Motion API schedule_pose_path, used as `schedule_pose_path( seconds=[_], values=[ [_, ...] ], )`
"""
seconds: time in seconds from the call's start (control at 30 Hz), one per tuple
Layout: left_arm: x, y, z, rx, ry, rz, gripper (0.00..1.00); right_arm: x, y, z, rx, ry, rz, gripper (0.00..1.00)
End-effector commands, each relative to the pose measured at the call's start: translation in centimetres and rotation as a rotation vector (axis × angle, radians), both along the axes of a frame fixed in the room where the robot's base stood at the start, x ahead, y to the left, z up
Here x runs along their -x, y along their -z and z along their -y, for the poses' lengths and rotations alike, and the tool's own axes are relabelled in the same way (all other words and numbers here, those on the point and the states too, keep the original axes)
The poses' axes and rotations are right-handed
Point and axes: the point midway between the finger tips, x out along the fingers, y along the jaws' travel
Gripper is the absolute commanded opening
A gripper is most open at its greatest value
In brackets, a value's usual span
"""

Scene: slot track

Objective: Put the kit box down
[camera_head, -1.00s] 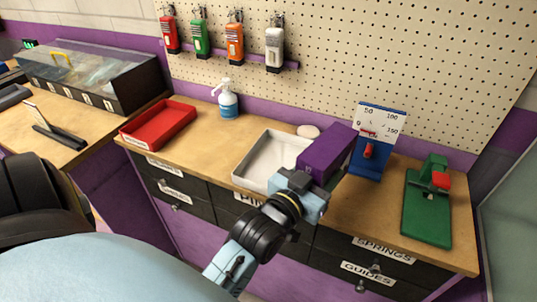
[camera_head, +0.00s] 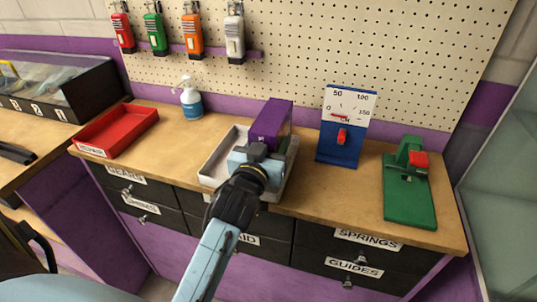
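The kit box looks to be the purple box (camera_head: 270,122). It is over the right half of a white tray (camera_head: 213,171) on the wooden workbench. My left gripper (camera_head: 257,154) is at the near end of the box and looks shut on it; its fingertips are mostly hidden. I cannot tell whether the box touches the tray floor. The arm and gripper cover the tray's near side. My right gripper is not in view.
A red tray (camera_head: 118,131) and a pump bottle (camera_head: 190,103) stand to the left. A blue gauge stand (camera_head: 340,150) and a green press (camera_head: 410,200) with a red part stand to the right. Bare benchtop (camera_head: 325,195) lies between the white tray and the press.

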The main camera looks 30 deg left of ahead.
Motion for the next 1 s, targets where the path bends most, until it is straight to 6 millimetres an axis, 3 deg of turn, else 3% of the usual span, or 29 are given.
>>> schedule_pose_path(
  seconds=[0.17,0.53,0.57,0.7,1.0],
  values=[
    [0.0,2.6,0.0,-0.001,0.000,0.000,0.20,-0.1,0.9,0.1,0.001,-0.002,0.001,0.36],
    [0.0,2.9,0.0,0.001,0.001,0.002,0.20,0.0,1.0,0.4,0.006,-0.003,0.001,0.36],
    [0.0,3.1,0.0,0.000,0.000,-0.001,0.54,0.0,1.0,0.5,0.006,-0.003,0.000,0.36],
    [0.0,3.0,0.0,0.000,0.001,-0.001,0.72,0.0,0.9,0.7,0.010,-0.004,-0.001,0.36],
    [0.0,2.9,0.0,0.000,0.001,-0.001,0.74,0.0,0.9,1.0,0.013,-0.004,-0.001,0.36]
  ],
)
